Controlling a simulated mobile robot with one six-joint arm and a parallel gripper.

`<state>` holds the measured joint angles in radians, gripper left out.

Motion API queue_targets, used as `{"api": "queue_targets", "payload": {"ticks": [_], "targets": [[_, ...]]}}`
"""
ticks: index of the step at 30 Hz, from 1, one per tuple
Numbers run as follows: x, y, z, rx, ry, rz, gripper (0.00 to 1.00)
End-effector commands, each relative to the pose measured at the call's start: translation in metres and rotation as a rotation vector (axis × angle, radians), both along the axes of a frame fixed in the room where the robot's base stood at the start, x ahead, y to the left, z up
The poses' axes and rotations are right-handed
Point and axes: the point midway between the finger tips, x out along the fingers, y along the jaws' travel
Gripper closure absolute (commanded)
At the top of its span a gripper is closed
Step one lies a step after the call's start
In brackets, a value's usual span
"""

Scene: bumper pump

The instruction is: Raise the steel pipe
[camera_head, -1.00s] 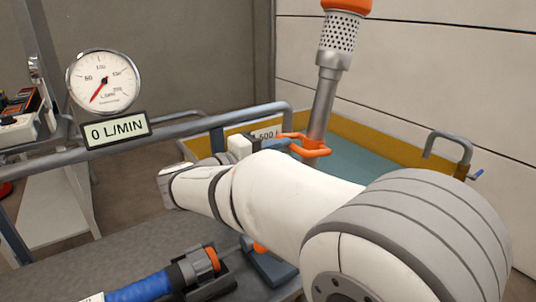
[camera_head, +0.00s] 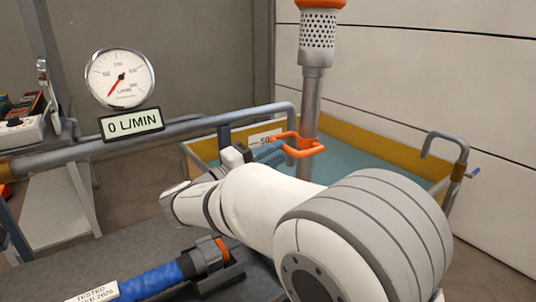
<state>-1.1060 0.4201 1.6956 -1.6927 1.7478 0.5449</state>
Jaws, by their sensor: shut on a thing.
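The steel pipe (camera_head: 311,98) stands nearly upright above the tank, with a perforated strainer (camera_head: 317,32) and an orange cap at its upper end. My gripper (camera_head: 300,146), with orange fingers, is shut around the lower part of the pipe. My white and grey arm hides the pipe's lower end in part.
The yellow tank (camera_head: 385,155) stands behind my arm, with a grey hooked tube on its right rim. A round gauge (camera_head: 119,77) above a "0 L/MIN" sign (camera_head: 131,124) is at the left. A grey horizontal pipe (camera_head: 160,131) runs behind the bench.

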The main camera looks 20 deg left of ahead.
Motion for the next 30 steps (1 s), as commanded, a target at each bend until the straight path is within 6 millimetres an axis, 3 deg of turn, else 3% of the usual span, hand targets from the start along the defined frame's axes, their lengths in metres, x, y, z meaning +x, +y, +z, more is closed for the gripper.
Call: {"api": "queue_targets", "payload": {"ticks": [1,4,5,9,20,30], "targets": [[0.003,-0.004,-0.020,-0.012,0.036,-0.012,1.00],[0.003,-0.004,-0.020,-0.012,0.037,-0.014,1.00],[0.003,-0.004,-0.020,-0.012,0.037,-0.014,0.75],[0.003,-0.005,-0.019,-0.013,0.038,-0.016,0.65],[0.000,-0.002,-0.018,-0.014,0.037,-0.013,0.65],[-0.044,0.026,-0.023,-0.011,0.028,-0.010,0.65]]}}
